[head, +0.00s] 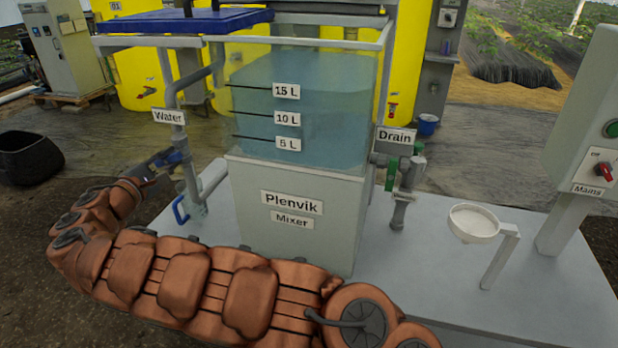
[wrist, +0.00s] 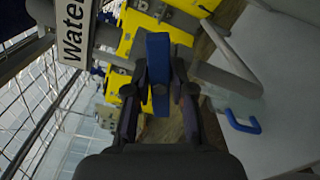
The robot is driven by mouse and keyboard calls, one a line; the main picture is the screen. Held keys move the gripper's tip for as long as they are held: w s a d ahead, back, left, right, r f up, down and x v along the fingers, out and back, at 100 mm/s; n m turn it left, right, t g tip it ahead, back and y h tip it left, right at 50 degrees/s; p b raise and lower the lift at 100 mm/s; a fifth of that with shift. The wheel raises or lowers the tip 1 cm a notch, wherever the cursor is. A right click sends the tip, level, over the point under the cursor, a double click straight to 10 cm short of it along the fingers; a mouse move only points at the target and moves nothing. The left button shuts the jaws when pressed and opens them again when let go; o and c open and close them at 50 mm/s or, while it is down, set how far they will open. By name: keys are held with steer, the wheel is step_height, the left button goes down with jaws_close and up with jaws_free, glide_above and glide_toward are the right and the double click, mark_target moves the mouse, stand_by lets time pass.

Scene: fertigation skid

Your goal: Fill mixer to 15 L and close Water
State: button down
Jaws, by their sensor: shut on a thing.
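The mixer tank (head: 290,260) is a clear box on a grey base marked Plenvik Mixer. Bluish water (head: 325,115) fills it, and its front surface edge looks level with or close to the 15 L mark (head: 286,91). The Water pipe with its label (head: 169,117) runs down the tank's left side. My gripper (head: 176,158) is at this pipe below the label. In the wrist view my gripper (wrist: 158,88) is shut on the blue Water valve handle (wrist: 158,70), with a finger on each side. The valve body is mostly hidden.
A second blue handle (head: 180,209) sits low on the pipework. The Drain valve (head: 391,175) with green handles is right of the tank. A white funnel cup (head: 474,223) and the Mains cabinet (head: 590,140) stand further right. A dark bucket (head: 30,158) stands at left.

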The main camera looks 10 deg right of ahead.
steer(key=shift+f+b, duration=0.15)
steer(key=shift+b, duration=0.5)
steer(key=m+b, duration=0.2)
steer(key=b, duration=0.1)
steer(key=shift+f, duration=0.1)
steer(key=m+b, duration=0.2)
steer(key=b, duration=0.2)
steer(key=shift+m+b, duration=0.35)
steer(key=shift+m, duration=0.05)
steer(key=shift+r+m+b, duration=0.2)
steer(key=shift+m+b, duration=0.4)
steer(key=shift+r, duration=0.1)
steer(key=c, duration=1)
jaws_free()
steer(key=shift+o, duration=0.2)
